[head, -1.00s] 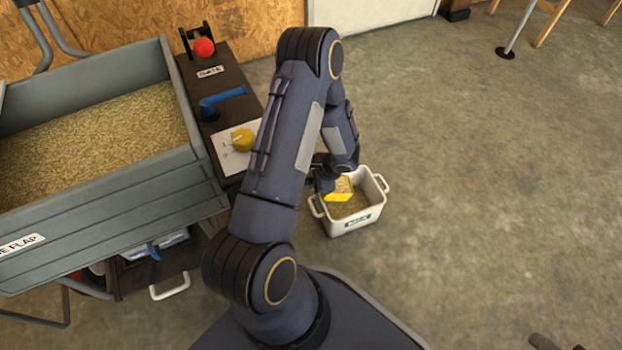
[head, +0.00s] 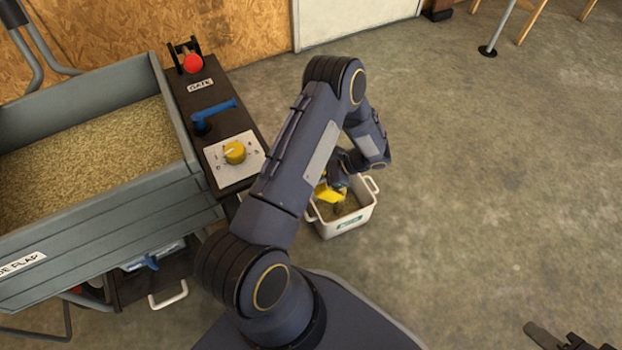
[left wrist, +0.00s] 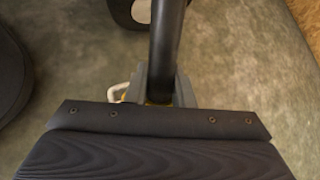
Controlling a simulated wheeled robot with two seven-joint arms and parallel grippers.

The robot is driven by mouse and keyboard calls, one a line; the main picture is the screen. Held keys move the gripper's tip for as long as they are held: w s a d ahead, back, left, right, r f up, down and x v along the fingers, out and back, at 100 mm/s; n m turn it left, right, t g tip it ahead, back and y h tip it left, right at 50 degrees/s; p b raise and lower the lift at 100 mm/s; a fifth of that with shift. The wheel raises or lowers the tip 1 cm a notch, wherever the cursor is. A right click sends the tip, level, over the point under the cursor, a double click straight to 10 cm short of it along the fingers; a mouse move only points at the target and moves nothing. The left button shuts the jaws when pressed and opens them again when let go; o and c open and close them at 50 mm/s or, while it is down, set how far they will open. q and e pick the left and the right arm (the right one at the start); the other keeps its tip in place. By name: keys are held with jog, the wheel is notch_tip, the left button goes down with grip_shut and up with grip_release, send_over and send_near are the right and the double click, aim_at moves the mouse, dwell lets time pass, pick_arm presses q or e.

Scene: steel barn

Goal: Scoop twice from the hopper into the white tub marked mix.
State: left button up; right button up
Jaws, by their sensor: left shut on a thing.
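The white tub (head: 338,226) stands on the floor right of the hopper, with a green-lettered label on its front and grain inside. My left gripper (head: 342,172) is over the tub's back part, shut on the yellow scoop (head: 327,193). The scoop is tilted at the tub's left inner side; whether grain is left in it I cannot tell. In the left wrist view a dark shaft sits between the left jaws (left wrist: 160,88), and one tub handle (left wrist: 118,92) shows. The hopper (head: 100,215) at left holds much grain. My right gripper (head: 568,340) shows partly at the bottom right, open and empty.
A dark panel beside the hopper carries a red knob (head: 193,64), a blue lever (head: 215,114) and a yellow dial (head: 234,152). A white handle (head: 168,296) sticks out below the hopper. The concrete floor right of the tub is clear.

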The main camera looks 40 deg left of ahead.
pick_arm(q)
jog(key=shift+w+d+r+g+y+b, duration=0.45)
jog(key=shift+w+d+g+y+b, duration=0.05)
jog(key=shift+w+b, duration=0.15)
jog(key=shift+w+d+r+m+g+y+b, duration=0.4)
jog(key=shift+w+d+r+g+y+b, duration=0.65)
jog(key=shift+b, duration=0.85)
jog(key=shift+w+a+f, duration=0.1)
notch_tip(320, 180, up, 7)
jog(key=p, duration=0.5)
